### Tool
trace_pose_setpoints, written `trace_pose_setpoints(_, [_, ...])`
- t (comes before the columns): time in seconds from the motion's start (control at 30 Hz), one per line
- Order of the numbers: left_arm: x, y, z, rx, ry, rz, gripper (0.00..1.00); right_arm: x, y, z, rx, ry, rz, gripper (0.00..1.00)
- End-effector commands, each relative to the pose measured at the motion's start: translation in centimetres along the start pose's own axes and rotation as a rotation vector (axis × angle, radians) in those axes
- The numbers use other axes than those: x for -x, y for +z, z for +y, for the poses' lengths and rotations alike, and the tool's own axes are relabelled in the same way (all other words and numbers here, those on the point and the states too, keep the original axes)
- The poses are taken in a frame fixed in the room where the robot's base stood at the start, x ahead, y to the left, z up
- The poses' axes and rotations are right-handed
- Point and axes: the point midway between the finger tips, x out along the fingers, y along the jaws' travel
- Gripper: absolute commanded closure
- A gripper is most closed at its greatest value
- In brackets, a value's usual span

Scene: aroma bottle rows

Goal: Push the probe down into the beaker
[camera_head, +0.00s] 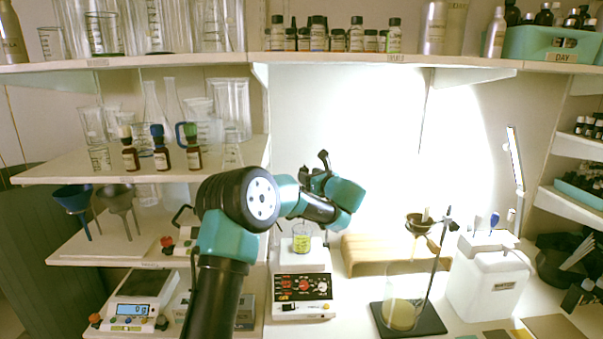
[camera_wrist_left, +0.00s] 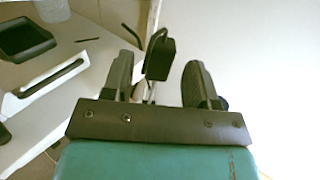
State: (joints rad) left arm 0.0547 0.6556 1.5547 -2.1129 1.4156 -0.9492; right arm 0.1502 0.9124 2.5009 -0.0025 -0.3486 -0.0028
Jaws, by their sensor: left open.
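A small clear beaker (camera_head: 302,239) with yellow-green contents stands on the white plate of a hotplate stirrer (camera_head: 303,290). My left gripper (camera_head: 312,180) is above and slightly behind it, partly hidden by my own wrist. In the left wrist view, the two dark fingers of my left gripper (camera_wrist_left: 159,75) are apart. A black block with a curved hook, seemingly the head of the probe (camera_wrist_left: 159,58), shows between and beyond them. I cannot tell whether either finger touches it. The probe's lower end is not clearly visible. My right gripper is not in view.
A wooden stand (camera_head: 375,255) is right of the stirrer, and a black-based stand with a glass vessel (camera_head: 404,300) is in front of it. A scale (camera_head: 137,300) sits at the lower left. Glassware shelves (camera_head: 140,165) are at left; bottles line the upper shelf.

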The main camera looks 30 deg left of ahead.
Motion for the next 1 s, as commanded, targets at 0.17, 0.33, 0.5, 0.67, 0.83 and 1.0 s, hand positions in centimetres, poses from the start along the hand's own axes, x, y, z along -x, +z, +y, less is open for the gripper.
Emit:
trace_pose_setpoints(0.17, [-2.9,0.0,0.0,0.001,0.001,-0.001,0.47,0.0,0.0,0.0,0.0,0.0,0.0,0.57])
trace_pose_setpoints(0.33, [-4.5,0.0,0.0,0.0,0.0,0.0,0.47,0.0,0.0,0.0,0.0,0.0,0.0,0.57])
trace_pose_setpoints(0.5, [-4.8,0.0,0.0,0.0,0.0,0.0,0.47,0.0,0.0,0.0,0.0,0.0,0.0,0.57])
trace_pose_setpoints(0.67, [-4.8,0.0,0.0,0.0,-0.001,0.0,0.47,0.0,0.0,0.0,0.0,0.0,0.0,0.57])
trace_pose_setpoints(0.83, [-4.8,0.0,0.0,0.0,0.0,0.0,0.61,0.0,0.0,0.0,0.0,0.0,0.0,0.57])
trace_pose_setpoints(1.0, [-4.8,0.0,0.0,0.0,0.0,0.0,0.77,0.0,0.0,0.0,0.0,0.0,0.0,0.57])
